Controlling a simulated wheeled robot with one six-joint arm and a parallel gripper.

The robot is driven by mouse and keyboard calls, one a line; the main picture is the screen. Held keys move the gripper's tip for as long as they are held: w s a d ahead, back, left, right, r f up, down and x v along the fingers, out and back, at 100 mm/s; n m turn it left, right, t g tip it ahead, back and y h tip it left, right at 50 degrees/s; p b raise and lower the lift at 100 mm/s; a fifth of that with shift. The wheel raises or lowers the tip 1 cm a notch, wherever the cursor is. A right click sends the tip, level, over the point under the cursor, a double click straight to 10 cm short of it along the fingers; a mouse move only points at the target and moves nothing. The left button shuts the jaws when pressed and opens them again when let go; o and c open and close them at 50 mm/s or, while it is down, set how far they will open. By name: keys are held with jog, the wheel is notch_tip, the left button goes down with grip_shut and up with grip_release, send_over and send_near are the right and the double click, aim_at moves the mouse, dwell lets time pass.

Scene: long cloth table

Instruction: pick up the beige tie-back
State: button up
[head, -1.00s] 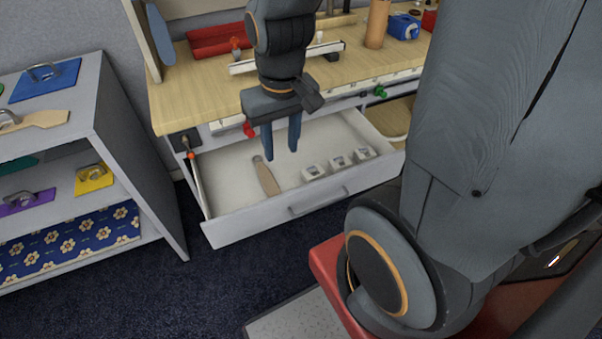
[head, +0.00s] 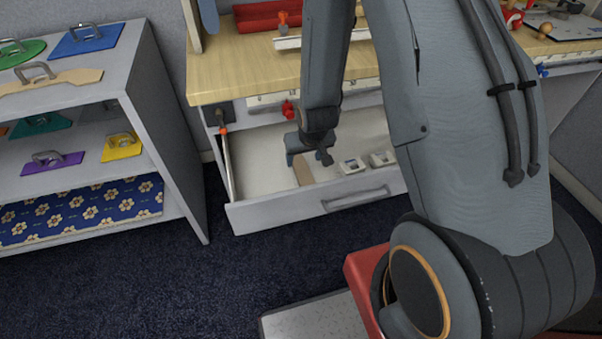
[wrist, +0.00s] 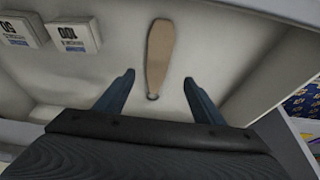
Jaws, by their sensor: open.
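The beige tie-back (wrist: 160,57) is a flat, elongated strip with a small dark ring or hole at one end. It lies on the floor of the open drawer (head: 262,213), and it also shows partly in the head view (head: 303,172). My gripper (wrist: 158,88) is open and empty over the drawer. In the wrist view its two fingers stand apart on either side of the tie-back's ringed end. I cannot tell exactly how high the fingertips are above it. In the head view my gripper (head: 303,158) hides part of the tie-back.
Small white labelled boxes (wrist: 72,36) sit in the drawer beside the tie-back. The drawer walls enclose it, with the wooden tabletop (head: 245,75) above the back. A grey shelf (head: 172,130) with coloured, handled plates stands to the left.

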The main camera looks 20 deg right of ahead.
aim_at(302, 169)
jog(key=shift+d+p+x, duration=0.15)
jog(key=shift+p+x, duration=0.15)
jog(key=shift+x, duration=1.95)
jog(key=shift+d+p+x, duration=0.1)
jog(key=shift+p+x, duration=0.15)
jog(key=shift+x, duration=1.95)
jog(key=shift+w, duration=0.1)
jog(key=c, duration=1.2)
jog(key=shift+o, duration=0.2)
jog(key=shift+r, duration=0.1)
